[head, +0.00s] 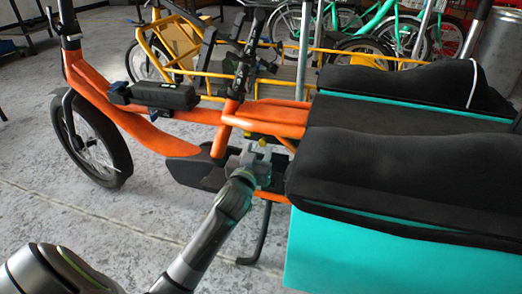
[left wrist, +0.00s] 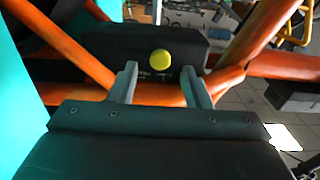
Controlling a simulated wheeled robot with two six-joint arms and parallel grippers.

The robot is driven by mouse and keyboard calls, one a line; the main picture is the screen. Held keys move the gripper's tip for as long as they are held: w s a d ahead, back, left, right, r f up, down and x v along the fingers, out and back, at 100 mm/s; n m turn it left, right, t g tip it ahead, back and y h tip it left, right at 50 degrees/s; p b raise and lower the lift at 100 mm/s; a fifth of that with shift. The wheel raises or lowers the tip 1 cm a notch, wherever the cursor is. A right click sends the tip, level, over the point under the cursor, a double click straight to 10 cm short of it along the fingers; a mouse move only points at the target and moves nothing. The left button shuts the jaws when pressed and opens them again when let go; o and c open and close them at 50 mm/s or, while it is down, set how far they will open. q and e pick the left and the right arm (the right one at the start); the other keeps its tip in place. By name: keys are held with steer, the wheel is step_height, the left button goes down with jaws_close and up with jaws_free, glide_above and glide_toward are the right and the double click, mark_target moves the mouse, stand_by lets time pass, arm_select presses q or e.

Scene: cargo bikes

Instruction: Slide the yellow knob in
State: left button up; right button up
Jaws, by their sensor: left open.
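The yellow knob (left wrist: 160,60) is a small round button on a dark box (left wrist: 185,46) of the orange cargo bike. In the left wrist view it shows between my two fingers, beyond their tips. In the head view a small yellow spot, likely the knob (head: 262,142), shows just above my left gripper (head: 256,166). My left gripper also shows in the left wrist view (left wrist: 160,76); it is open with nothing between its fingers. I cannot tell whether a fingertip touches anything. My right gripper is not in view.
Orange frame tubes (left wrist: 66,42) run close on both sides of the gripper. The teal cargo box with black padding (head: 385,165) stands close on the right. A kickstand (head: 262,232) reaches the floor below. Yellow and green bikes stand behind.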

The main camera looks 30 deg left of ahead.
mark_target(262, 143)
arm_select(q)
steer(key=shift+b+x, duration=0.4)
steer(key=shift+x, duration=1.25)
jaws_close()
